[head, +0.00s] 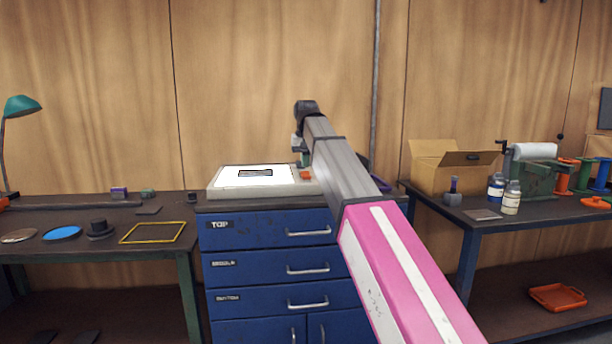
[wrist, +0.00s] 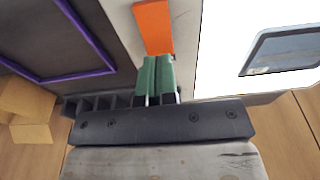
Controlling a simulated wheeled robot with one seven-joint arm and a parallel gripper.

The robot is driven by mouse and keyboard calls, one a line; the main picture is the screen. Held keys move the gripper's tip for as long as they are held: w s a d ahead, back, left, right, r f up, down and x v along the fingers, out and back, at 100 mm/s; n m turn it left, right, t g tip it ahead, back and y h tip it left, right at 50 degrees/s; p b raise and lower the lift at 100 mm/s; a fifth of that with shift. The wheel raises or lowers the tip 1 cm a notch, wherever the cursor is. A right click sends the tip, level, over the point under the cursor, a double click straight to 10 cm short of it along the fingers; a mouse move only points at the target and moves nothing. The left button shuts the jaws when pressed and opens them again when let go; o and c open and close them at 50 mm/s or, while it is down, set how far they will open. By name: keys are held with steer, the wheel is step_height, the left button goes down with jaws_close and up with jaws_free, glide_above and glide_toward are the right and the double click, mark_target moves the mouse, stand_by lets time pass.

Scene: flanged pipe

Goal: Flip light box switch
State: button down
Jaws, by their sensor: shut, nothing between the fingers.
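The light box (head: 216,190) sits on top of the blue drawer cabinet, with a bright white panel and a dark-framed piece (head: 255,173) lying on it. Its orange switch (head: 305,175) is at the panel's right side and also shows in the wrist view (wrist: 154,27). My gripper (head: 304,160) is over the box's right end, close to the switch. In the wrist view its green fingers (wrist: 157,60) are together with nothing between them, their tips at the near edge of the switch. I cannot tell whether they touch it.
The blue cabinet (head: 265,240) stands between two benches. A purple-edged dark tray (wrist: 60,40) lies beside the box. A cardboard box (head: 440,175) and bottles (head: 511,198) stand on the right bench; a yellow frame (head: 153,233) lies on the left bench.

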steer(key=shift+f, duration=1.05)
stand_by(0.5)
steer(key=shift+r, duration=0.1)
steer(key=shift+r, duration=3.45)
